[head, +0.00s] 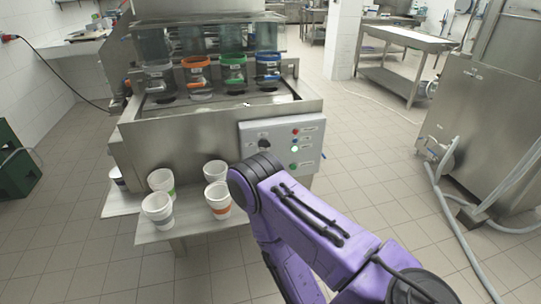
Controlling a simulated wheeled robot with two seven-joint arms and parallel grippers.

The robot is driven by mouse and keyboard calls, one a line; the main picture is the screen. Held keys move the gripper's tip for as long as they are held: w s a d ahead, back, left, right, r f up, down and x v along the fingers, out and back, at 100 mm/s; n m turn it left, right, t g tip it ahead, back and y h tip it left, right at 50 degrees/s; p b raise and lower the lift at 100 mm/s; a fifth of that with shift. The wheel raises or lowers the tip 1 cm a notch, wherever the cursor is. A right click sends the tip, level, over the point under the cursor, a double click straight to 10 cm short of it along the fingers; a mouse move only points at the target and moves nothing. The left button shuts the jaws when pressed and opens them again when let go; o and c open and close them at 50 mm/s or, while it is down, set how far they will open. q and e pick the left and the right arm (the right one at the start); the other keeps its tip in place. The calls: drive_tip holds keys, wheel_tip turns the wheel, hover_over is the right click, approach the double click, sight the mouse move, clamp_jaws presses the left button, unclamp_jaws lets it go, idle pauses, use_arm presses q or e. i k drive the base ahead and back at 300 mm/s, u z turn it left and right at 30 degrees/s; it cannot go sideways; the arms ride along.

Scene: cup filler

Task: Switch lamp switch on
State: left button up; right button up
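A light grey control panel (310,152) is fixed to the front right of the steel cup filler (190,132). It carries a black knob (264,143) at its left, and a red button (295,131), a pale button (295,148) and a green button (293,166) in a column. Small labels sit beside the buttons, too small to read. I cannot tell which control is the lamp switch. My purple right arm comes in from the lower right, and its dark joint overlaps the panel's lower left corner. Neither gripper shows.
Several white cups, one of them a cup (217,199) with an orange band, stand on a low steel shelf (190,228) below the filler. Coloured-ring dispensers top it. A steel machine (485,120) with hoses stands at right, a green crate (18,165) at left. Tiled floor between is clear.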

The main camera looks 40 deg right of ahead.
sight(263, 144)
drive_tip(key=u, duration=0.05)
drive_tip(key=k, duration=0.1)
drive_tip(key=z, duration=1.6)
